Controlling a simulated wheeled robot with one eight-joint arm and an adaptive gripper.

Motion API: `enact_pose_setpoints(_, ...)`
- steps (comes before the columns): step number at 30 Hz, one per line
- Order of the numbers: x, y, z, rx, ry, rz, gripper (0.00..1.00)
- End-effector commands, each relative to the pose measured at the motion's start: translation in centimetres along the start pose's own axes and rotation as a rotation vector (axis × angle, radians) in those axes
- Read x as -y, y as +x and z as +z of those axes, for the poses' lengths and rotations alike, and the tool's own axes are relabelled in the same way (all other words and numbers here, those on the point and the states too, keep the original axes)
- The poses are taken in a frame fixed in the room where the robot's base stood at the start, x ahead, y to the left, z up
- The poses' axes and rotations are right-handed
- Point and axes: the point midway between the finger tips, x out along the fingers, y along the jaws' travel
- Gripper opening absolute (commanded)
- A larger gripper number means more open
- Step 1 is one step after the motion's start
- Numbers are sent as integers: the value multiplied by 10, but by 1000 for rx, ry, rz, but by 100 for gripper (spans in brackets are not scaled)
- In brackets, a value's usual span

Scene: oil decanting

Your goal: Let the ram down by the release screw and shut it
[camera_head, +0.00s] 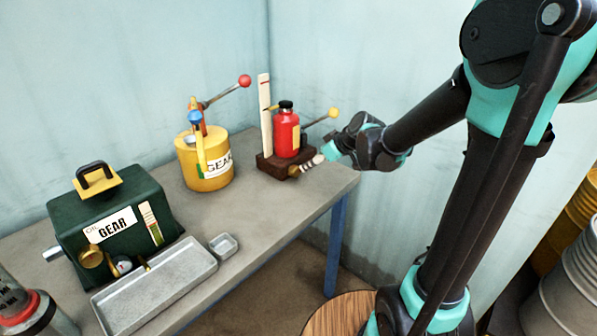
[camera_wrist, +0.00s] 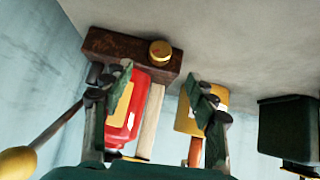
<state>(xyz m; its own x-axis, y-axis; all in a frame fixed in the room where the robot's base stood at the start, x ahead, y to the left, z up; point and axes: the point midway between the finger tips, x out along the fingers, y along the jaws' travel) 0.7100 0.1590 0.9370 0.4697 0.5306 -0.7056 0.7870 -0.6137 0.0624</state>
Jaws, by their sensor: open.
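The red jack (camera_head: 286,134), with a black cap (camera_head: 286,106) on top, stands upright on a dark brown base (camera_head: 268,166) near the bench corner. A pale upright strip (camera_head: 265,115) stands beside it. In the wrist view, which looks upside down, a round brass knob (camera_wrist: 160,52) sits on the base's near side; I take it for the release screw. My gripper (camera_head: 318,160) is low at the base's right front. In the wrist view its open fingers (camera_wrist: 158,82) straddle the line to the knob, apparently apart from it. How far the ram is out is unclear.
A lever with a yellow ball (camera_head: 332,113) sticks out beside the jack, above my gripper. A yellow can (camera_head: 205,177) with a red-balled lever, a green gear oil box (camera_head: 108,225) and a grey tray (camera_head: 160,283) stand left. The bench (camera_head: 262,215) is clear in front.

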Motion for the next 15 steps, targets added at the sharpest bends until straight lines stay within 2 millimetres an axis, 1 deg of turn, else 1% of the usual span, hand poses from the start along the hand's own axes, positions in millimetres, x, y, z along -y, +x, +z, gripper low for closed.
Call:
enact_pose_setpoints(1, 0, 8, 0, 0, -2, -1, 58)
enact_pose_setpoints(3, 0, 18, 0, -1, -2, -1, 58)
enact_pose_setpoints(15, 0, 73, 0, 0, -1, 0, 58)
